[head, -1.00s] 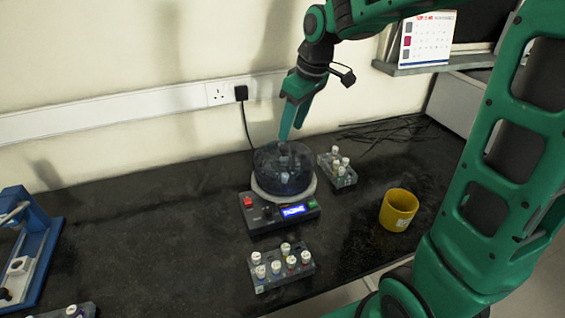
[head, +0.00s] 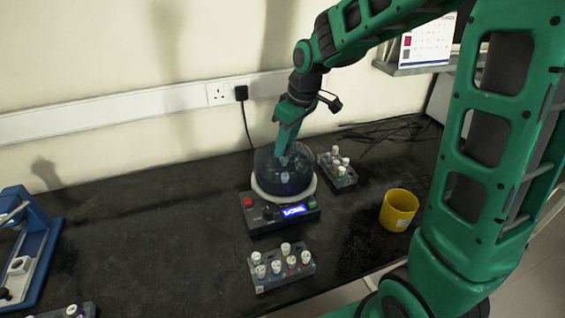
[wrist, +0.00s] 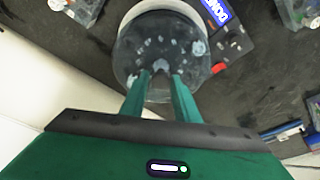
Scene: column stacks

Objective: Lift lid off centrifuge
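The centrifuge (head: 262,220) stands on the dark bench, with a dark base, a lit blue display and a pale ring. Its clear, smoky lid (head: 268,168) sits on top, with tubes faintly visible through it; the lid also shows in the wrist view (wrist: 130,55). My gripper (head: 283,153) points down at the lid's top from above. In the wrist view, my gripper (wrist: 161,73) has its two green fingers apart, with the small lid knob (wrist: 160,66) between or just beyond their tips. Whether the fingers touch the knob is unclear.
A tube rack (head: 281,272) stands in front of the centrifuge, and another rack (head: 343,175) is close to its right. A yellow cup (head: 398,210) stands further right. A blue device (head: 35,255) is at far left. The bench left of the centrifuge is clear.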

